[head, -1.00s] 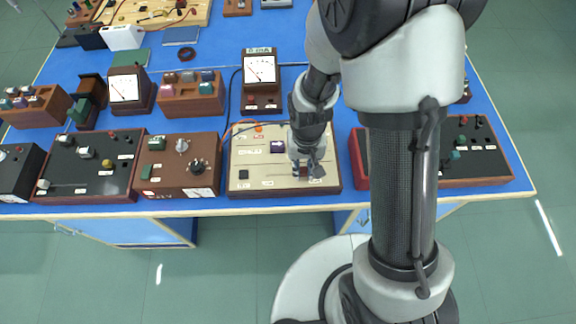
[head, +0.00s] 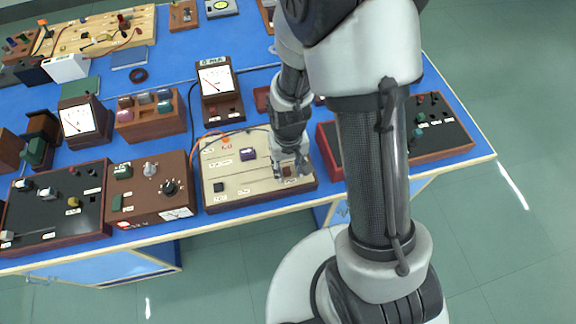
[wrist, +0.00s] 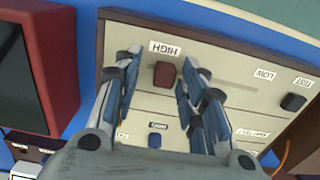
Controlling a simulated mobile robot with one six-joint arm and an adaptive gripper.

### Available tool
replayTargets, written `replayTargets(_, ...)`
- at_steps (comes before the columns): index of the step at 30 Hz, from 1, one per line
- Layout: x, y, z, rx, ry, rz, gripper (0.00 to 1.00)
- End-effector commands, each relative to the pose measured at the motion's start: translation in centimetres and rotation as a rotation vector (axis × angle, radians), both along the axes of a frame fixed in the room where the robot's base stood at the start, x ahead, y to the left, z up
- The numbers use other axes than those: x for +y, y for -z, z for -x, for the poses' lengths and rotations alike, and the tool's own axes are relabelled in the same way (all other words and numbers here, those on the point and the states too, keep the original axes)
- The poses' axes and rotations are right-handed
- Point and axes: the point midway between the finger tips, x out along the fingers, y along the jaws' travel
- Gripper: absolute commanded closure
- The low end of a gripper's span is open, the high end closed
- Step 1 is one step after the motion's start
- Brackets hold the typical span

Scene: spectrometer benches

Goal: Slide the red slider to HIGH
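The red slider (wrist: 165,75) is a dark red block on the cream panel (wrist: 225,52) of a wooden-framed box. In the wrist view it sits right beside the HIGH label (wrist: 165,49), at the end of its track away from the LOW label (wrist: 264,74). My gripper (wrist: 160,72) is open, with one finger on each side of the slider and a visible gap to it. In the head view my gripper (head: 291,168) is over the right front part of the cream panel, and the slider (head: 287,172) shows between its fingers.
A brown box with dials (head: 150,190) is to the left, and a red-sided box (head: 327,150) close on the right. Meters and cables are behind.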

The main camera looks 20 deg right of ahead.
Motion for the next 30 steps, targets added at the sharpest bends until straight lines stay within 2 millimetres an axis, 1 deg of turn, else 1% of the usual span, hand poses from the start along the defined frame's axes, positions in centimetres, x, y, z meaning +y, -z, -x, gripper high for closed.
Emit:
replayTargets(5,0.0,0.0,0.0,-0.001,0.0,0.0,0.62)
replayTargets(8,0.0,-0.5,-0.1,-0.003,0.0,-0.001,0.62)
replayTargets(11,0.0,-1.8,-0.2,-0.006,0.0,-0.001,0.62)
replayTargets(18,0.0,-7.0,-0.2,-0.008,0.0,-0.001,0.62)
replayTargets(22,0.0,-9.5,-0.1,-0.006,0.001,-0.001,0.62)
replayTargets(24,0.0,-10.5,-0.1,-0.005,0.001,-0.001,0.62)
replayTargets(27,0.0,-11.5,-0.1,-0.003,0.001,-0.001,0.62)
replayTargets(30,0.0,-11.9,0.0,-0.001,0.001,0.0,0.62)
